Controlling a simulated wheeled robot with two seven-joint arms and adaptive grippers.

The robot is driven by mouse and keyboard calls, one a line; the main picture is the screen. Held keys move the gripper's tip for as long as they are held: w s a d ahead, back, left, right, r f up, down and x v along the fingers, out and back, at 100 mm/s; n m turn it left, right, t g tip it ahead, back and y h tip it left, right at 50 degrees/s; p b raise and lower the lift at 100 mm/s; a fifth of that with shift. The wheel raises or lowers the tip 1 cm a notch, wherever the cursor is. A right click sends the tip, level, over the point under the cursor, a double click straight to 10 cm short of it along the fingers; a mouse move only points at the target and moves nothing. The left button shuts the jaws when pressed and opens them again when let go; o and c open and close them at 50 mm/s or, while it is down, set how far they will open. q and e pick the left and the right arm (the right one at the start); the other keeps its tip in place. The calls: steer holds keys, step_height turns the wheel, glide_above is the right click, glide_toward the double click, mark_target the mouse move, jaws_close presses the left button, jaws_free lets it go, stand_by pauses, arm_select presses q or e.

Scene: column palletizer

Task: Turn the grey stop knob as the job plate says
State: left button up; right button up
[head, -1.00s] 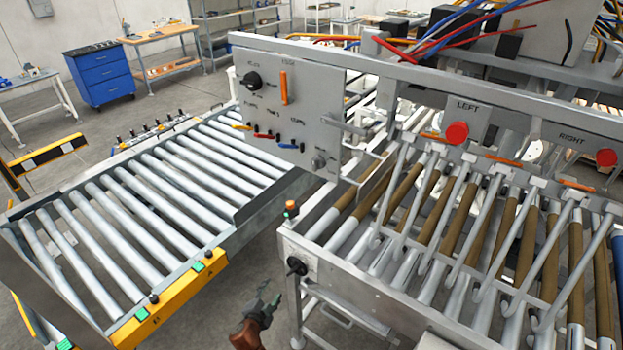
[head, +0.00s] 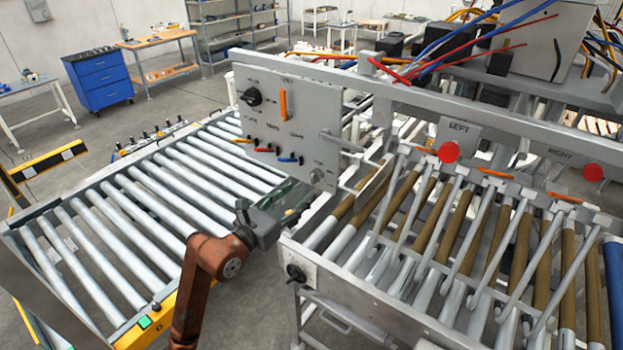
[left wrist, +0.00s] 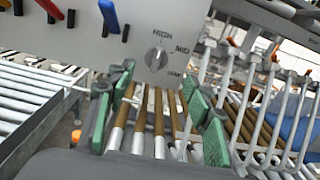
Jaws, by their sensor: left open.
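The grey stop knob (head: 316,175) is at the lower right corner of the grey control panel (head: 290,130). In the left wrist view the knob (left wrist: 157,58) is beside the marks HIGH, MID and what looks like LOW. Its ridge stands nearly upright, tilted slightly toward HIGH. My left gripper (head: 292,197) is just below and left of the knob in the head view. In the left wrist view its green-padded fingers (left wrist: 160,105) are apart with nothing between them, and the knob shows beyond them, untouched. I see no readable job plate. My right gripper is not in view.
The panel also carries a black knob (head: 252,97), an orange lever (head: 283,104) and small coloured levers (head: 288,160). A roller conveyor (head: 120,215) lies left. Metal rods and brown-sleeved rollers (head: 462,230) fill the right, below red buttons (head: 449,152).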

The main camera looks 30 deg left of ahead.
mark_target(312, 180)
arm_select(q)
steer(key=shift+y, duration=0.4)
steer(key=w+p, duration=0.1)
steer(key=w, duration=0.5)
steer(key=shift+w+p, duration=0.3)
steer(key=shift+w+d, duration=0.1)
steer(key=shift+w, duration=0.5)
steer(key=shift+c, duration=0.4)
steer(key=c, duration=1.1)
